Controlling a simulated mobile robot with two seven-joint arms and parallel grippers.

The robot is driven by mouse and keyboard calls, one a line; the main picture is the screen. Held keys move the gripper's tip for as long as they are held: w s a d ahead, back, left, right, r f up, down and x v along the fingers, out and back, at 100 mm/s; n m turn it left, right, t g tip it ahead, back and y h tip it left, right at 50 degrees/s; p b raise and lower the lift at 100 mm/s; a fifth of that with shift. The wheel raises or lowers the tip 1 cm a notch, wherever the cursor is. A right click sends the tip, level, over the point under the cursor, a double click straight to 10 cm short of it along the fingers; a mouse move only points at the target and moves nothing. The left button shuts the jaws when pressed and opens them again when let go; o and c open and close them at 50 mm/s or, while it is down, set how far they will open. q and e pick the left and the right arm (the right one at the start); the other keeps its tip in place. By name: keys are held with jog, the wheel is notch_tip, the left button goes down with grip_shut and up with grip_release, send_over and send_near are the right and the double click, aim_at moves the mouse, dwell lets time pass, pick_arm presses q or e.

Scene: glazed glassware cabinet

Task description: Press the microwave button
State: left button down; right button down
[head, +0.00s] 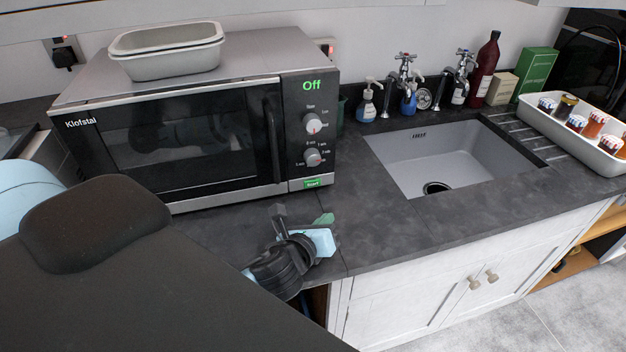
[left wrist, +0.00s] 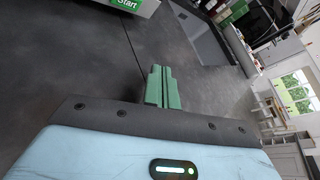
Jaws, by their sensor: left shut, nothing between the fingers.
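The microwave (head: 180,140) stands on the dark countertop at the left of the head view, door closed, its display reading "Off". Its green "Start" button (head: 313,184) is at the bottom of the control panel, below two round dials. The button also shows at the top edge of the left wrist view (left wrist: 126,4). My left gripper (head: 324,219) is over the counter in front of the panel, below the button in the picture and apart from it. Its green fingers (left wrist: 162,86) are together and empty. My right gripper is not in view.
A cream dish (head: 166,62) sits on top of the microwave. A sink (head: 450,150) with taps and bottles behind it is to the right. A white tray of jars (head: 560,125) stands further right. The counter between microwave and sink is clear.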

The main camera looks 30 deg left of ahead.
aim_at(321, 185)
pick_arm(q)
jog(key=shift+s, duration=0.1)
jog(key=shift+w+a, duration=1.45)
jog(key=shift+a, duration=0.2)
jog(key=shift+w+a, duration=1.45)
jog(key=shift+a, duration=0.2)
jog(key=shift+w+a, duration=0.1)
jog(key=shift+a, duration=0.05)
jog(key=shift+w+a, duration=0.2)
